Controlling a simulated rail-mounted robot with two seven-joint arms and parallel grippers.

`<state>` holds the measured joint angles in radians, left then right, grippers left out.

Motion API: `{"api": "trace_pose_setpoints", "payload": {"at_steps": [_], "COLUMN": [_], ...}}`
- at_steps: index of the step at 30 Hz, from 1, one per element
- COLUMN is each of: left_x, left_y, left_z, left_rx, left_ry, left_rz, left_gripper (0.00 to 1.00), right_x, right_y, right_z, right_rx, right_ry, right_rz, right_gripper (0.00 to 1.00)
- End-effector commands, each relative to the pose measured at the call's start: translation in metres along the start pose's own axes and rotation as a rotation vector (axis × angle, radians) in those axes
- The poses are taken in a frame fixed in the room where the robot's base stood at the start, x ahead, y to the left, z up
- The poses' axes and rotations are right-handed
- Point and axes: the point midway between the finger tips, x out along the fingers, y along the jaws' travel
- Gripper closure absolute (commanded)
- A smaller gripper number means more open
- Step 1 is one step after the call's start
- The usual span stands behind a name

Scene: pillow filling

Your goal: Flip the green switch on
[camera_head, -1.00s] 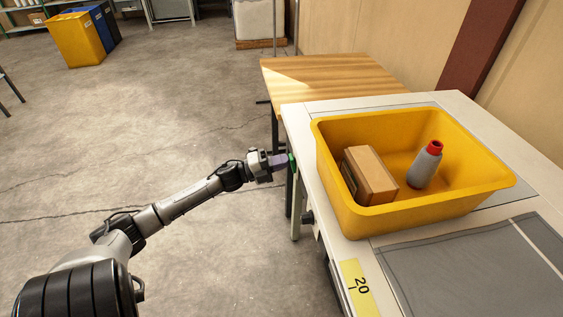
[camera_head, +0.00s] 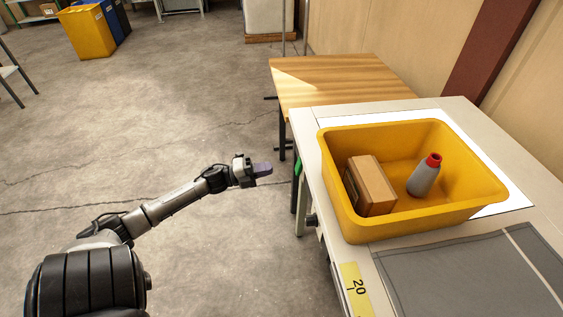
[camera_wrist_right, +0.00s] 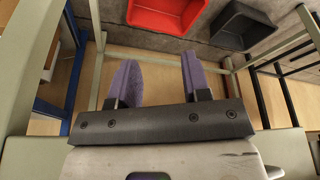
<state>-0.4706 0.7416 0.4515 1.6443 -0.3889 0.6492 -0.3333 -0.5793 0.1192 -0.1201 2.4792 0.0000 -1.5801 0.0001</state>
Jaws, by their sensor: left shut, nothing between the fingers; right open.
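The green switch (camera_head: 298,167) is on the left side edge of the white workbench (camera_head: 455,106), near its far left leg. My left gripper (camera_head: 268,169) is shut and empty, with purple finger pads. It is left of the switch, with a gap between them. The panel (camera_head: 508,204) under the yellow bin glows bright white. My right gripper (camera_wrist_right: 158,78) shows only in the right wrist view; its two purple fingers are apart with nothing between them.
A yellow bin (camera_head: 415,221) on the bench holds a cardboard box (camera_head: 374,190) and a grey bottle with a red cap (camera_head: 424,178). A grey mat (camera_head: 460,278) lies in front. A wooden table (camera_head: 340,82) stands behind.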

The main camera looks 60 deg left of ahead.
Motion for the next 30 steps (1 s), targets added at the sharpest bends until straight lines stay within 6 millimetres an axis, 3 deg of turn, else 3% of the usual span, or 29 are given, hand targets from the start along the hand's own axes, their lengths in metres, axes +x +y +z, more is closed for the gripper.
{"api": "trace_pose_setpoints", "payload": {"at_steps": [6,12,30], "left_x": [-0.037,-0.055,-0.06], "left_y": [-0.002,-0.001,-0.001], "left_z": [0.0,0.0,0.0], "left_rx": [0.0,0.0,0.002], "left_ry": [-0.001,-0.001,0.001], "left_rz": [0.001,0.0,-0.001], "left_gripper": [1.0,1.0,1.0], "right_x": [-0.013,-0.016,-0.017], "right_y": [0.0,0.001,0.001], "right_z": [-0.004,-0.005,-0.005], "right_rx": [0.0,0.0,0.0], "right_ry": [0.0,0.0,0.0], "right_rz": [0.0,0.0,0.0], "right_gripper": [0.56,0.56,0.56]}}
